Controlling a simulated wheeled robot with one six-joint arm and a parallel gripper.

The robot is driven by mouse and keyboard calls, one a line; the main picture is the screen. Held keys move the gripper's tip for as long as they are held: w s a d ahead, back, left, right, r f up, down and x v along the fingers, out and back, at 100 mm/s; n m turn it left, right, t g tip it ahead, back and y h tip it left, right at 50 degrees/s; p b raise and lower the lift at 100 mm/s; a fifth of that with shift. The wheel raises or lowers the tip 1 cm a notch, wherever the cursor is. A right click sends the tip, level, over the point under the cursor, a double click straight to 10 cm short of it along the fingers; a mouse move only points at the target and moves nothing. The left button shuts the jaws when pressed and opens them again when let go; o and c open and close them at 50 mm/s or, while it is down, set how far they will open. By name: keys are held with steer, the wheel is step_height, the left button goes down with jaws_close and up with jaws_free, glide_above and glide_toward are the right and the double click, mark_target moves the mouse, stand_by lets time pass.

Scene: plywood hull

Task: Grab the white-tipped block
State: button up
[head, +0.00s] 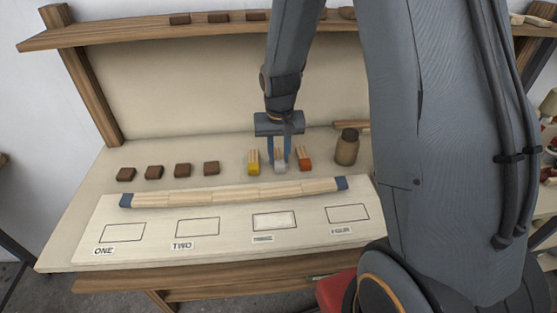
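The white-tipped block (280,167) stands on the workbench between a yellow-tipped block (254,168) and an orange-tipped block (305,164). Its pale tip faces the front of the bench. My gripper (279,156) points down over the white-tipped block, with one blue finger on each side of it. The fingers are apart with the block's upper part between them. I cannot tell whether they touch its sides. The block is in line with its neighbours and seems to rest on the bench.
A brown jar (347,147) stands right of the orange-tipped block. Several dark brown blocks (154,172) sit at the left. A wooden bar with blue ends (235,193) lies in front, above a board with labelled outlined boxes (198,227). A shelf (120,32) runs behind.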

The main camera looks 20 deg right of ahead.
steer(key=c, duration=0.5)
steer(key=shift+r, duration=0.2)
